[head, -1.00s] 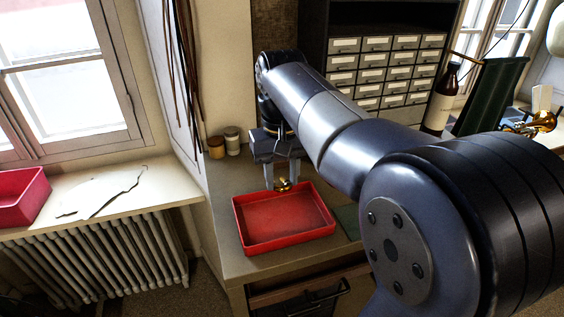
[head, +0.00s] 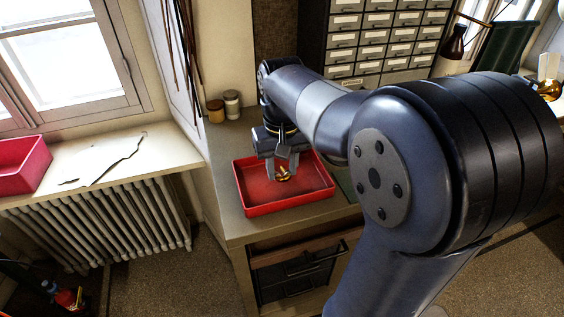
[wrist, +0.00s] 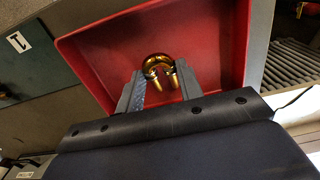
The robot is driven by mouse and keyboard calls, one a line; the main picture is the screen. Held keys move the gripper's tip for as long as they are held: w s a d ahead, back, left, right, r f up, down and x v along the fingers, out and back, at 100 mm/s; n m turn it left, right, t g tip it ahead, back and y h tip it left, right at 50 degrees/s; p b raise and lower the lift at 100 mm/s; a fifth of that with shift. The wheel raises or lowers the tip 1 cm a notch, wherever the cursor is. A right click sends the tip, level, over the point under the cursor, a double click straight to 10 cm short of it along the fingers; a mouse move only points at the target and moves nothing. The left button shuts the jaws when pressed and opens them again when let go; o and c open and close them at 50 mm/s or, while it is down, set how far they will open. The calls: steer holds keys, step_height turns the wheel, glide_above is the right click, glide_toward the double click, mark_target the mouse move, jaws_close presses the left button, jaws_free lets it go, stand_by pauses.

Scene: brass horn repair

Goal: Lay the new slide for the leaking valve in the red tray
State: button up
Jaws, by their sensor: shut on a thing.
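The red tray (head: 262,208) sits on the bench top in the head view; it also fills the upper part of the wrist view (wrist: 95,52). My gripper (head: 283,178) points down over the tray. It is shut on a small curved brass slide (head: 285,175). In the wrist view the slide (wrist: 156,62) is a U-shaped bend with two short ends, held between the fingertips (wrist: 158,88) and inside the tray's outline. I cannot tell whether the slide touches the tray floor.
Two small jars (head: 232,104) stand behind the tray on the bench. A second, pinkish-red tray (head: 22,165) sits on the windowsill at left. A drawer cabinet (head: 385,45) and a brown bottle (head: 453,42) stand behind my arm.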

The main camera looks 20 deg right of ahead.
steer(key=o, duration=1)
steer(key=shift+o, duration=0.2)
step_height(320, 180, up, 11)
steer(key=b, duration=0.1)
steer(key=shift+f, duration=0.1)
step_height(320, 180, down, 10)
steer(key=shift+f+p, duration=0.2)
steer(key=shift+p, duration=0.4)
steer(key=shift+r, duration=2.05)
